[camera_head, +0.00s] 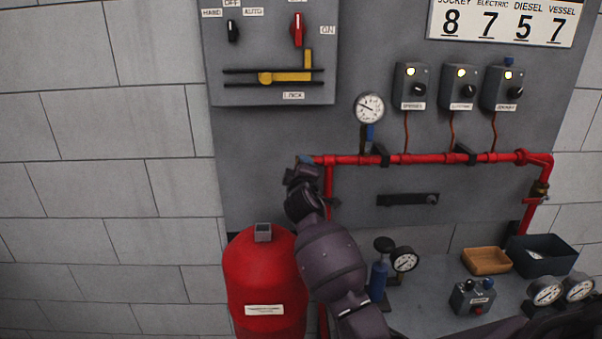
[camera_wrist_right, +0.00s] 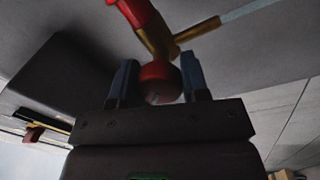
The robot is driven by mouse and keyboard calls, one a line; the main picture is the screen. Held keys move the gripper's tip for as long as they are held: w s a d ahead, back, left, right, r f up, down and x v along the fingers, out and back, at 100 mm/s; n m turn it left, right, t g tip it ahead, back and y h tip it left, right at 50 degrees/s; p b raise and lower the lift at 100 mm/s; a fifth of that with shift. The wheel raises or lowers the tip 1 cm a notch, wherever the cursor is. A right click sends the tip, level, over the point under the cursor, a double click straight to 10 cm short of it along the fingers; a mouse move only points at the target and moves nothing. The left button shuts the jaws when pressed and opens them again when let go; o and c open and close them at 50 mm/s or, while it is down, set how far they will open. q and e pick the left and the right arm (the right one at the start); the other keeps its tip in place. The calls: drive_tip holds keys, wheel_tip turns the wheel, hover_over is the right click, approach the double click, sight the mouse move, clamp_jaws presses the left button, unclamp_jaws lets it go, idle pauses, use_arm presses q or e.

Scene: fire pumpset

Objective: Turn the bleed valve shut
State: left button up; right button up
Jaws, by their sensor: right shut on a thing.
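The bleed valve shows in the right wrist view as a brass body (camera_wrist_right: 157,42) on a red pipe end, with a round red knob (camera_wrist_right: 160,82) below it. The blue fingers of my right gripper (camera_wrist_right: 159,84) are on both sides of the knob and shut on it. In the head view my right gripper (camera_head: 303,162) is at the left end of the red pipe (camera_head: 430,159), and its wrist hides the valve there. My left gripper is not in view.
A pressure gauge (camera_head: 369,108) sits above the pipe. The wall at left is clear.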

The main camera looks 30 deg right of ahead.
drive_tip(key=m+b, duration=0.1)
drive_tip(key=m, duration=0.3)
drive_tip(key=shift+f+m, duration=0.1)
drive_tip(key=shift+m, duration=0.3)
drive_tip(key=m, duration=0.3)
drive_tip(key=shift+g, duration=0.4)
drive_tip(key=shift+m, duration=0.5)
